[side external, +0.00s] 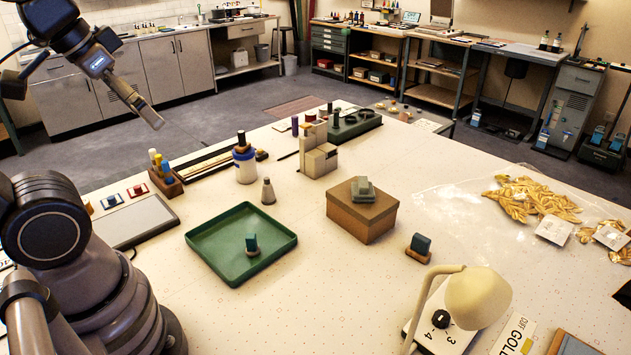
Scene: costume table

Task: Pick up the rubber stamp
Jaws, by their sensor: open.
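Two small pieces look like rubber stamps, each a dark teal block on a wooden base. One stamp (251,245) stands upright in the green tray (207,253), right of the tray's middle. The other stamp (421,247) stands on the white table (330,290), right of the brown box. I cannot tell which one the task means. My gripper (152,118) is at the upper left, raised, well apart from both stamps. It is seen edge-on, so the gap between its fingers is hardly visible. I see nothing held in it.
A brown box (358,217) with grey-green blocks on top stands between the stamps. A cream lamp (478,298) is at the front right. Bare table lies in front.

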